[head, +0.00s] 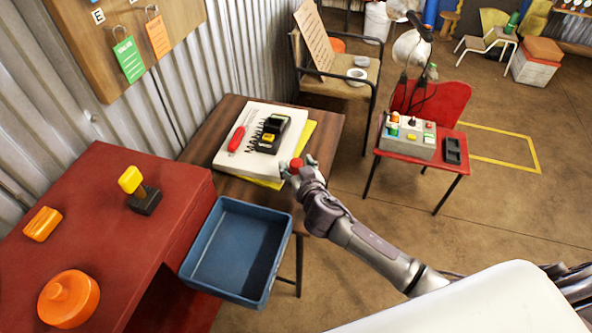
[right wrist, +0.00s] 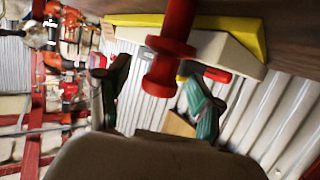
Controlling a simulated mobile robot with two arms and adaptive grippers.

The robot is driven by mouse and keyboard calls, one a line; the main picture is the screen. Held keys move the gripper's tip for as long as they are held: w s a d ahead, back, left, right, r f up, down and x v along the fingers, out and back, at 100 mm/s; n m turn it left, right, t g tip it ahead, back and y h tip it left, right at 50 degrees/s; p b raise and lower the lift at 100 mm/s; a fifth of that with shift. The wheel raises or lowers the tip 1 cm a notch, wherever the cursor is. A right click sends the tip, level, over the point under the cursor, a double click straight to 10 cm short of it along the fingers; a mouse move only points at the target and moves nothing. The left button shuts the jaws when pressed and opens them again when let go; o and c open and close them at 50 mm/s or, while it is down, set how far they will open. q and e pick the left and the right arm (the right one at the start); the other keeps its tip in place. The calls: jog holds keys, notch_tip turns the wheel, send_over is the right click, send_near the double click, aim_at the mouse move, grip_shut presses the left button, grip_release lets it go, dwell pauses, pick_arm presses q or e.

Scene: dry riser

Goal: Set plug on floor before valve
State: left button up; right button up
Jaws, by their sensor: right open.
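A red flanged piece, which may be the plug, shows as a red round top (head: 297,162) at the right edge of the brown table in the head view. In the right wrist view this red piece (right wrist: 168,62) has a stem and wide flanges and lies between the fingers. My right gripper (head: 300,168) is open around it, with fingers apart on both sides in the right wrist view (right wrist: 158,98). Whether the fingers touch it I cannot tell. My left gripper is not in view. I cannot pick out the valve for certain.
The brown table (head: 228,118) holds a white slab (head: 228,155) with a red screwdriver and a black-yellow device. A blue tray (head: 192,262) is in front. A red bench (head: 95,215) is left. A red table (head: 458,185) with a control box stands right. Floor (head: 400,195) between is clear.

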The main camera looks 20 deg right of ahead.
jog(key=shift+w, duration=0.2)
jog(key=shift+s, duration=0.1)
jog(key=c, duration=1.1)
jog(key=shift+c, duration=0.2)
jog(key=shift+r, duration=0.1)
